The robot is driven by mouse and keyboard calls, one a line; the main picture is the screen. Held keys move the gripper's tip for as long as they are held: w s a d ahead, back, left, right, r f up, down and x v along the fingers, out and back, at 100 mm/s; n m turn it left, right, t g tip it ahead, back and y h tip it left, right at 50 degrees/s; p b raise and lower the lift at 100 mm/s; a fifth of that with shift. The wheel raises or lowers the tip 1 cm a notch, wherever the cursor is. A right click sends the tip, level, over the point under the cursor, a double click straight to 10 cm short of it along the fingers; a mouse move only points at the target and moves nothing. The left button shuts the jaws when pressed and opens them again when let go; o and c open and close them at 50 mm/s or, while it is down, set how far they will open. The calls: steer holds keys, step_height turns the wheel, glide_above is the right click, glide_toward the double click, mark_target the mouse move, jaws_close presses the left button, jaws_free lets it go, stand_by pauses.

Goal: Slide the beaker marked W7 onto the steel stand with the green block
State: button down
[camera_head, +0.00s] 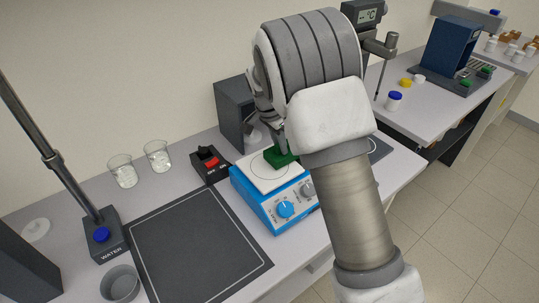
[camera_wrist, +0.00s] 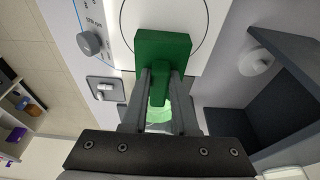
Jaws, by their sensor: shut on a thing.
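My gripper (camera_wrist: 160,88) is shut on the green block (camera_wrist: 162,48), with its fingers on the narrow part of the block. In the head view the block (camera_head: 279,157) is at the white top (camera_head: 262,172) of a blue hotplate, mostly behind my arm. I cannot tell whether it touches the top. A pale green, see-through patch shows between the fingers in the wrist view; I cannot tell what it is. Two glass beakers (camera_head: 123,172) (camera_head: 157,156) stand at the back left of the bench. No W7 mark is readable, and I cannot make out a steel stand.
A black box with a red switch (camera_head: 210,164) stands left of the hotplate (camera_head: 285,209). A grey open-fronted unit (camera_head: 233,112) is behind it. A dark outlined mat (camera_head: 195,250) is bare. A water post (camera_head: 101,234) and a grey bowl (camera_head: 120,284) are at the left.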

steer(key=shift+w+d, duration=0.6)
steer(key=shift+d, duration=0.2)
steer(key=shift+s+a+b, duration=0.2)
steer(key=shift+s+a, duration=0.35)
steer(key=shift+a, duration=0.2)
steer(key=shift+s+a+b, duration=0.15)
steer(key=shift+s+a, duration=0.4)
steer(key=shift+a, duration=0.15)
steer(key=shift+r, duration=0.15)
steer(key=w+d+p+v, duration=0.1)
steer(key=d+p+v, duration=0.1)
steer(key=p+v, duration=0.4)
steer(key=v, duration=0.5)
steer(key=shift+w+p, duration=0.3)
steer(key=shift+p, duration=0.05)
